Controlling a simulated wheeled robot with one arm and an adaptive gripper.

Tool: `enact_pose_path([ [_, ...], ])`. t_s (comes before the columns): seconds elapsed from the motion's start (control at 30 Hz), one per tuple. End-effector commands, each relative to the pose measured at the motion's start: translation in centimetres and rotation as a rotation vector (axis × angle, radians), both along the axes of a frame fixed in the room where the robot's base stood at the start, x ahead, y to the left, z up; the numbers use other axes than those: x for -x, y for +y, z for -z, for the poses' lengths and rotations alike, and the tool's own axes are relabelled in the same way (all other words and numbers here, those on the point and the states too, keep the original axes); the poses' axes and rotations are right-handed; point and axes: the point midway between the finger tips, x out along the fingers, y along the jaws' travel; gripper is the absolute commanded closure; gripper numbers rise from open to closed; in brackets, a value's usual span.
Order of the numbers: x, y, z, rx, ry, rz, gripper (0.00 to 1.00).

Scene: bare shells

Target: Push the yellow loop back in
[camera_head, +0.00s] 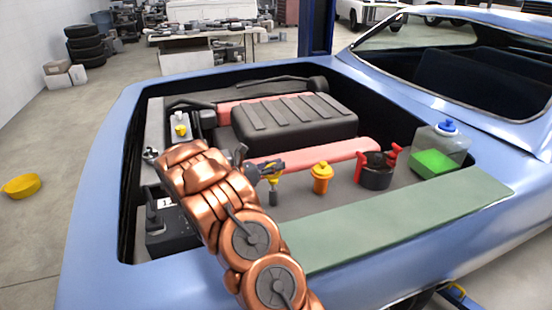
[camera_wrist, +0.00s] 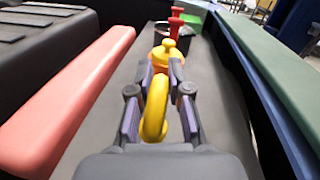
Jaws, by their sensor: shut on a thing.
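The yellow loop (camera_head: 273,181) shows in the head view above a short grey tube (camera_head: 273,198) in the engine bay. In the wrist view the loop (camera_wrist: 154,110) stands upright between the two fingers of my gripper (camera_wrist: 163,85). My gripper (camera_head: 268,170), at the end of my copper-coloured arm, is shut on the loop. The fingers partly cover the loop in the head view.
An orange-yellow cap (camera_head: 321,177) stands just right of my gripper. Beyond it are a dark pot with red handles (camera_head: 376,172) and a clear tank with green liquid (camera_head: 437,150). A red bar (camera_head: 330,155) and black engine cover (camera_head: 295,122) lie behind. A green strip (camera_head: 400,220) borders the front.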

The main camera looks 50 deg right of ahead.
Motion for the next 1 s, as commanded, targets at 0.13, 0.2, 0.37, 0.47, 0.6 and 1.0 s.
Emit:
enact_pose_path([
  [0.13,0.0,0.1,0.1,-0.001,-0.003,0.0,1.0],
  [0.2,0.0,0.1,0.1,-0.001,-0.003,0.001,1.0],
  [0.37,0.0,0.1,0.0,0.0,-0.002,0.001,0.72],
  [0.47,0.0,0.0,0.0,0.0,-0.002,0.001,0.62],
  [0.6,0.0,0.0,0.0,0.001,-0.002,0.001,0.57],
  [1.0,-0.8,1.9,0.0,0.002,-0.001,-0.002,0.57],
])
